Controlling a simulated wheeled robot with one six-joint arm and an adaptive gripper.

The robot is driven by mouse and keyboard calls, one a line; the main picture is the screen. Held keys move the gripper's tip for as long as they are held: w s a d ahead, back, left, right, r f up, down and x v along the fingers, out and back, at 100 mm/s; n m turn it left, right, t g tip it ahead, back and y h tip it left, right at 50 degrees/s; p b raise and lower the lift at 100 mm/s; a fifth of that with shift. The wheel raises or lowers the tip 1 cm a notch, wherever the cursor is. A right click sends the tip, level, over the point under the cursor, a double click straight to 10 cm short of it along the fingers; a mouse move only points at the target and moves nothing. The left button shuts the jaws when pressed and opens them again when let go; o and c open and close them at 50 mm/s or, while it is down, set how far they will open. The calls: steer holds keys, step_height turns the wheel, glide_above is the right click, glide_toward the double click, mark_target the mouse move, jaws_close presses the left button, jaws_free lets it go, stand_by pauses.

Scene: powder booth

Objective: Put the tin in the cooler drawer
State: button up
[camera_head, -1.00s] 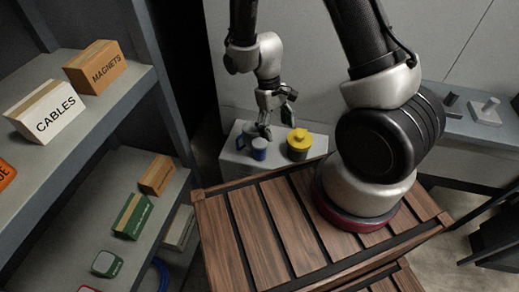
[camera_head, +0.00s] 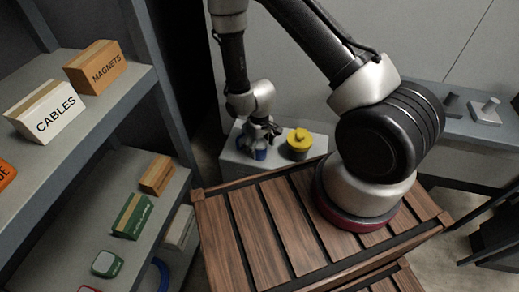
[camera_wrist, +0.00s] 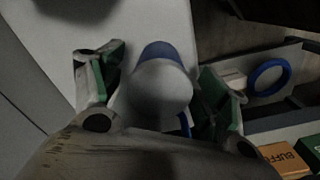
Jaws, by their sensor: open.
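A small blue cylinder with a pale top (camera_head: 259,153), perhaps the tin, stands on a light grey surface at the back. In the wrist view the cylinder (camera_wrist: 162,88) sits between my gripper's (camera_wrist: 155,92) two green-padded fingers, which are apart. Whether either finger touches it is unclear. A blue piece (camera_wrist: 185,124) shows close beside it. I cannot make out a cooler drawer.
Shelves at the left hold a CABLES box (camera_head: 46,112), a MAGNETS box (camera_head: 96,67) and a green box (camera_head: 132,216). A slatted wooden surface (camera_head: 235,235) lies in front. A blue ring (camera_wrist: 268,77) lies right of my gripper. A grey bench (camera_head: 465,125) stands at the right.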

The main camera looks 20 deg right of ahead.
steer(key=c, duration=1.3)
steer(key=shift+c, duration=0.2)
steer(key=shift+r, duration=0.15)
